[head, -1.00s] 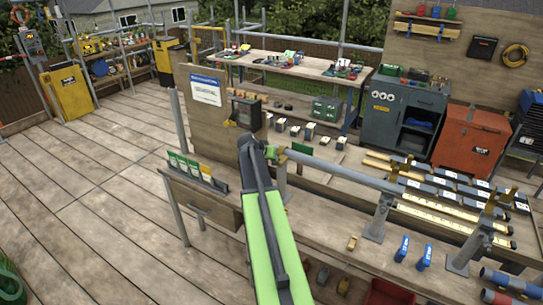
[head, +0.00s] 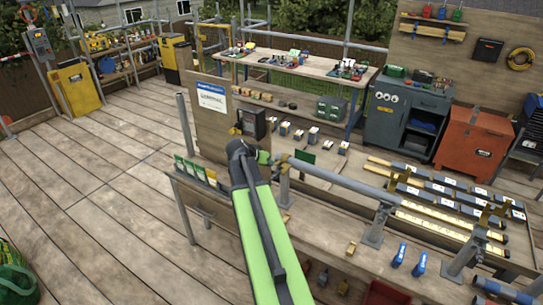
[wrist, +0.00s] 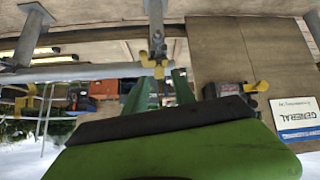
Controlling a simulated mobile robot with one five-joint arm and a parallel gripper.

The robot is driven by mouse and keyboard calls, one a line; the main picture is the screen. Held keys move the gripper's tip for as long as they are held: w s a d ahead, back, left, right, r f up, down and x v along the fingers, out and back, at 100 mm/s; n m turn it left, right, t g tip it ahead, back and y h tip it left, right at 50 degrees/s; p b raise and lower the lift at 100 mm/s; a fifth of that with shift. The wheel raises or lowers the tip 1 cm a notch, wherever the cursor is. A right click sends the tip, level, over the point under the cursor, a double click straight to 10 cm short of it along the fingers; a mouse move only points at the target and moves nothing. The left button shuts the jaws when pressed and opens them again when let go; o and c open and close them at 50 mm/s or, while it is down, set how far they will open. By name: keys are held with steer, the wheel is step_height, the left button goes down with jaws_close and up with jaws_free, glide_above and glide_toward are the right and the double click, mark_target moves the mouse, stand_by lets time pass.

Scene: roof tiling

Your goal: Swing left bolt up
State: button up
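A long grey tube (head: 340,182) lies across upright stands on the bench. The left stand (head: 284,186) carries the tube's left end; a small brass-yellow clamp piece there, which I take for the left bolt (wrist: 154,62), shows in the wrist view, hanging beside the tube in that upside-down picture. My gripper (wrist: 160,90) has green fingers apart around empty space, just short of the brass piece. In the head view my gripper (head: 263,157) is at the tube's left end, largely hidden by my arm. I cannot tell whether a finger touches the bolt.
The middle stand (head: 378,228) and right stand (head: 470,248) have yellow clamps. An upright wooden panel (head: 212,130) with a sign and a dark box (head: 252,122) stand close behind the gripper. Blue bottles (head: 420,264) stand at the front right.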

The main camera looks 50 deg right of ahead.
steer(key=p+v, duration=0.2)
steer(key=v, duration=0.3)
steer(key=shift+a+r, duration=0.2)
steer(key=shift+a, duration=0.15)
